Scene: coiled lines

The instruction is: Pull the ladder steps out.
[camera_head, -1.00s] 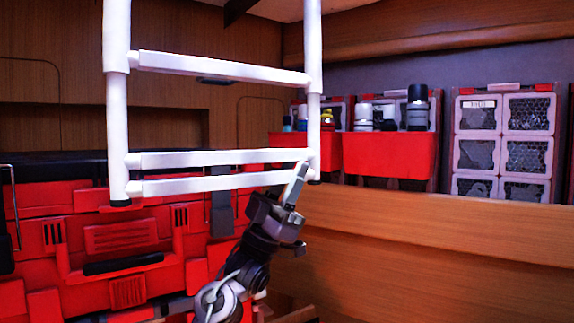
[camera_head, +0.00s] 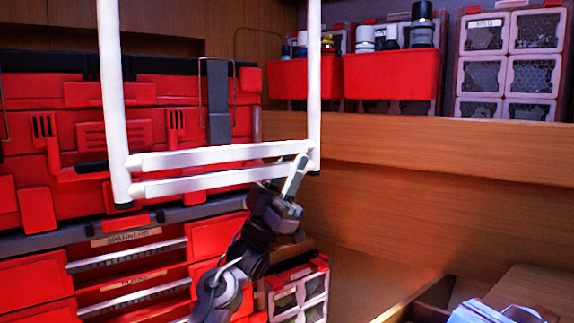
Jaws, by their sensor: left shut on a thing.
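A white ladder hangs in the head view, with two upright rails, the left one (camera_head: 112,100) and the right one (camera_head: 314,80). Two white steps sit close together near its bottom: the upper step (camera_head: 215,154) and the lower step (camera_head: 200,181). My left gripper (camera_head: 296,172) is at the right end of these steps, beside the right rail, and is shut. Its fingers overlap the step ends, and it appears to hold the lower step. The upper part of the ladder is out of frame. My right gripper does not show.
A red tool chest (camera_head: 60,200) with drawers stands behind the ladder. Red bins (camera_head: 392,75) and a compartment case (camera_head: 508,60) sit on a wooden shelf at right. A small organiser (camera_head: 298,290) and a blue-white item (camera_head: 490,312) lie low at right.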

